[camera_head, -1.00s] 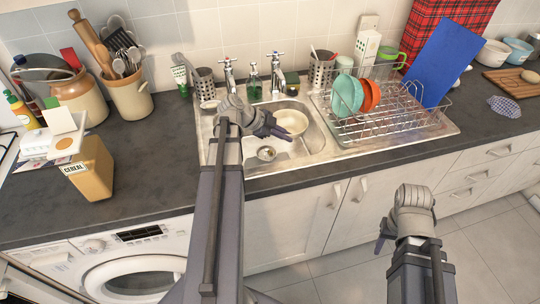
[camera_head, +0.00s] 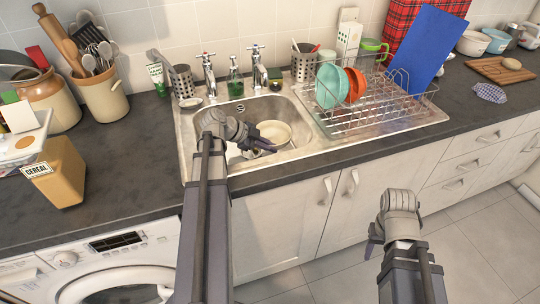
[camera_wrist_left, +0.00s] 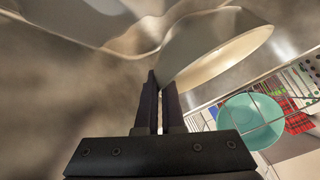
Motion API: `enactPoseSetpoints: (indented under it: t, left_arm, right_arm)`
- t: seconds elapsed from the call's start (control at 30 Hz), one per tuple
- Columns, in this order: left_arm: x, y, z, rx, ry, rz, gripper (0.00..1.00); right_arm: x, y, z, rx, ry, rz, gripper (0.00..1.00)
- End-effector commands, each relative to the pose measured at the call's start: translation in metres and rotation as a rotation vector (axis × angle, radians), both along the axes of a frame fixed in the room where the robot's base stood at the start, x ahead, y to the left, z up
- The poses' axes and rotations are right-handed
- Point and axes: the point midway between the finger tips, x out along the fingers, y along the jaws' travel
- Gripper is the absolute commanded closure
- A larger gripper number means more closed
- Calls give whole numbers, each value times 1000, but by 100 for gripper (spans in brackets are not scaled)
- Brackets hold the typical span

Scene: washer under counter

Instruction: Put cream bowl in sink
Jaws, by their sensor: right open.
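The cream bowl (camera_head: 275,132) is inside the metal sink basin (camera_head: 188,130), at the right part of it. Its pale inside faces up. My left gripper (camera_head: 262,146) reaches into the basin at the bowl's near left side. In the left wrist view, the left fingers (camera_wrist_left: 160,95) are close together with the bowl's wall (camera_wrist_left: 205,50) between their tips. Whether the bowl touches the basin floor is hard to tell. My right gripper (camera_head: 372,243) is open and empty, low in front of the cabinets.
A dish rack (camera_head: 385,110) with a teal plate (camera_head: 329,86) and an orange plate (camera_head: 354,86) stands right of the basin. Taps (camera_head: 208,72) and a green bottle (camera_head: 235,80) stand behind it. A cereal box (camera_head: 58,172) is on the left counter.

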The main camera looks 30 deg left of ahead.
Motion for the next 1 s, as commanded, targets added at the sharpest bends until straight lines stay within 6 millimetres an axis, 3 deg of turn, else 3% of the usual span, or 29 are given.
enactPoseSetpoints:
  t: [0.03, 0.17, 0.97, 1.0]
  left_arm:
    - [0, 0, -13, -1, -1, 0, 100]
    - [0, 0, -26, -1, -1, 0, 100]
    - [0, 0, -36, -1, -1, 0, 100]
    - [0, 0, -36, 0, 0, 0, 94]
  right_arm:
    - [0, 0, -14, 0, 0, 0, 50]
    - [0, 0, -26, 0, 0, 0, 50]
    - [0, 0, -36, 0, 0, 0, 50]
    - [0, 0, -36, 0, 0, 0, 50]
